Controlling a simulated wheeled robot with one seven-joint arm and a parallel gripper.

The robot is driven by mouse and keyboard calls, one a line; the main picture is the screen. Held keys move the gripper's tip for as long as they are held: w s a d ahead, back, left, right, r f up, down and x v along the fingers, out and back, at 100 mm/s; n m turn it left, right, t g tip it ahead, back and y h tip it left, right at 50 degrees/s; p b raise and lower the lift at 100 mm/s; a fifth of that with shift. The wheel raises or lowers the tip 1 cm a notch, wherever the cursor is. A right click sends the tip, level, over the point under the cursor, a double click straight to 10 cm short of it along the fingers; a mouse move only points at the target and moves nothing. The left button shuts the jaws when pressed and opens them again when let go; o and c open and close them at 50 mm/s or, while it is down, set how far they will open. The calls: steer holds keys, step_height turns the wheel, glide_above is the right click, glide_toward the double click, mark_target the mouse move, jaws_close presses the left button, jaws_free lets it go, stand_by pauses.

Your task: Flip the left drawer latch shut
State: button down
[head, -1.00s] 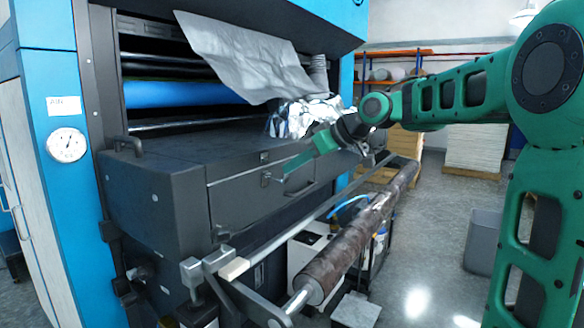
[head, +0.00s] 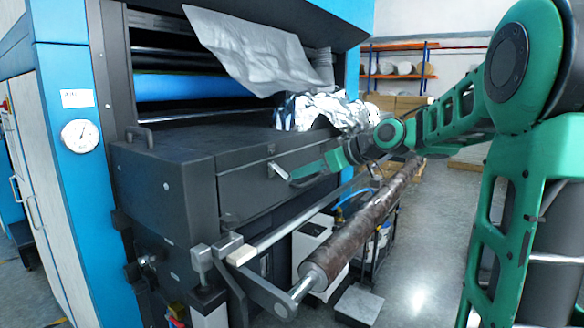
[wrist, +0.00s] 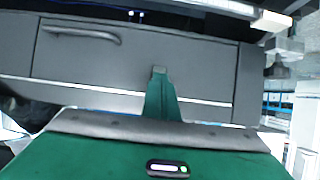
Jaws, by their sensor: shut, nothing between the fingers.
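The left drawer latch (head: 278,171) is a small silver lever on the dark grey drawer front (head: 238,192), below a small catch (head: 270,149). It slants outward, down to the right. My green gripper (head: 293,181) is shut and empty, its tip right beside the latch's lower end; I cannot tell whether they touch. In the wrist view my gripper (wrist: 159,71) is in front of the grey drawer front (wrist: 195,60), with a dark handle (wrist: 82,31) at the upper left. I cannot make out the latch there.
A brown roll (head: 360,225) on a bar runs in front of the drawer, below my arm. Crumpled foil (head: 315,110) and a grey sheet (head: 255,55) hang above. A gauge (head: 80,135) is on the blue frame at left. The floor (head: 420,260) at right is partly clear.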

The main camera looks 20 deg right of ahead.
steer(key=f, duration=0.4)
steer(key=shift+w+a+f, duration=0.15)
steer(key=shift+w+f, duration=0.1)
steer(key=shift+w, duration=0.1)
stand_by(1.1)
steer(key=v, duration=1)
steer(key=shift+s, duration=0.3)
steer(key=shift+r, duration=0.1)
